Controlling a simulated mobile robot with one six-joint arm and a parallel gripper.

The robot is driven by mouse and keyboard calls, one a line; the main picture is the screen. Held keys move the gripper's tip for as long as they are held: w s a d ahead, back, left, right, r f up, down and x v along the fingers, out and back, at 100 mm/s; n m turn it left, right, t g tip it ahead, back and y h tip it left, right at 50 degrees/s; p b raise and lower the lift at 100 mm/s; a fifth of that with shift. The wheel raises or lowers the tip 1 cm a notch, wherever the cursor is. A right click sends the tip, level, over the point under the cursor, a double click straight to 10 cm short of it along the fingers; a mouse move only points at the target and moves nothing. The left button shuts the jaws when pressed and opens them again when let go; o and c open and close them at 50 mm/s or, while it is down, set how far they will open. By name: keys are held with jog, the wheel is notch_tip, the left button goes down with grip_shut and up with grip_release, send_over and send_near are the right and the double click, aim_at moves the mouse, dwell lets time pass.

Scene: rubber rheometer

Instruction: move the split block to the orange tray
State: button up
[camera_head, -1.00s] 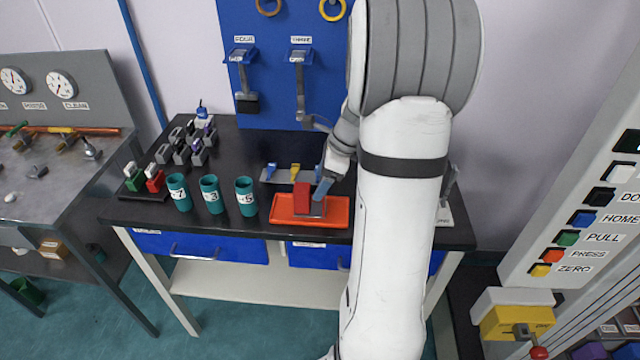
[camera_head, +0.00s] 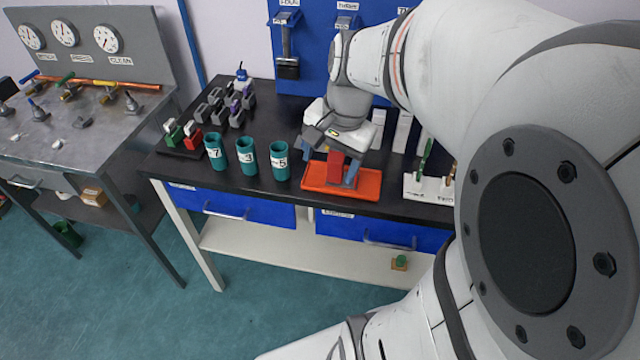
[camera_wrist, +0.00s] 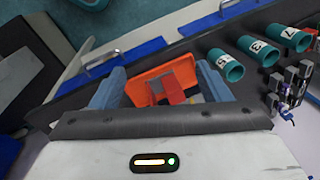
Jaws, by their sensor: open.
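A red block (camera_head: 335,160) with grey at its base stands in the orange tray (camera_head: 372,187); I take it for the split block. In the wrist view the red block (camera_wrist: 173,88) shows inside the orange tray (camera_wrist: 143,90), with grey parts beside it. My gripper (camera_head: 331,165) points down over the tray, its blue fingers apart on either side of the block. In the wrist view my gripper (camera_wrist: 159,84) is open, with a wide gap between the fingers. Whether a finger touches the block cannot be told. The block's lower part is partly hidden.
Teal cups numbered 7 (camera_head: 215,152), 3 (camera_head: 246,155) and 5 (camera_head: 279,160) stand left of the tray. A rack of grey clips (camera_head: 215,110) is behind them. A white holder (camera_head: 430,188) with a green tool stands right of the tray. The blue tool board (camera_head: 300,45) rises behind.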

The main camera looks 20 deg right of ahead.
jog(key=s+a+f+n+t+h, duration=0.1)
jog(key=s+a+n, duration=0.3)
jog(key=s+n, duration=0.3)
jog(key=shift+a+f+n, duration=0.4)
jog(key=shift+n, duration=1.1)
